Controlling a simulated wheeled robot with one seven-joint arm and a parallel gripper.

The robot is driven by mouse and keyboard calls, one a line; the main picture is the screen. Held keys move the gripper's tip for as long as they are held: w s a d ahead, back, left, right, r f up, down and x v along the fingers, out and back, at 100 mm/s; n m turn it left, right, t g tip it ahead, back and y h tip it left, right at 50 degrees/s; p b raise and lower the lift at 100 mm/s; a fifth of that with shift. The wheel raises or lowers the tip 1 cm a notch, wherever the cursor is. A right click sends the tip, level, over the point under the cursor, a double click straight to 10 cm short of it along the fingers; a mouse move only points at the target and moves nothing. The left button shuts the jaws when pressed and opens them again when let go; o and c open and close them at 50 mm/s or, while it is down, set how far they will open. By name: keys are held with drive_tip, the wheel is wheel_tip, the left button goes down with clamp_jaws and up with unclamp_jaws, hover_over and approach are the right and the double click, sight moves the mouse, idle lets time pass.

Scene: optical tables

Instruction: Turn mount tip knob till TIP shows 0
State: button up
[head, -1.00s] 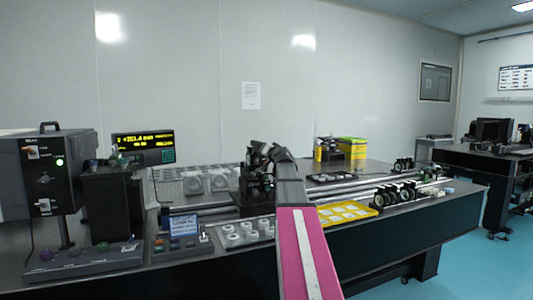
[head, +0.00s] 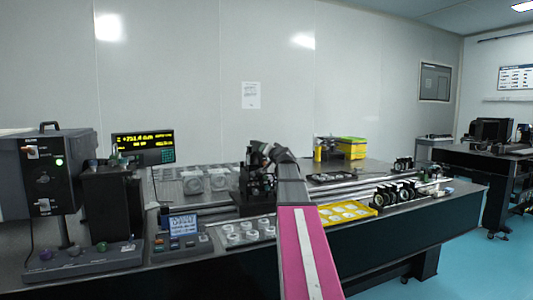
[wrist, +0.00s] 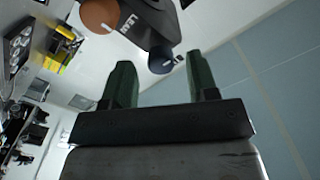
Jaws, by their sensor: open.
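In the wrist view my gripper (wrist: 157,80) is open, its two green fingers apart and nothing clamped between them. A dark mount (wrist: 150,25) hangs just beyond the fingertips, with small white lettering I cannot read for sure. It carries a brown knob (wrist: 99,14) at upper left and a dark blue-black knob (wrist: 161,62). The dark knob shows in the gap between the fingers; I cannot tell whether they touch it. In the head view my arm hides most of the gripper and knobs. A readout (head: 143,142) shows yellow text too small to read reliably.
A grey instrument box (head: 45,172) and a small blue-screen panel (head: 182,224) stand at left. A yellow tray (head: 348,212) lies right of my arm. Black optics (head: 397,194) stand farther right on the optical table (head: 420,212). Blue floor lies clear at right.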

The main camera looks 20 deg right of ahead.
drive_tip(key=s, duration=0.9)
drive_tip(key=shift+s+d, duration=0.1)
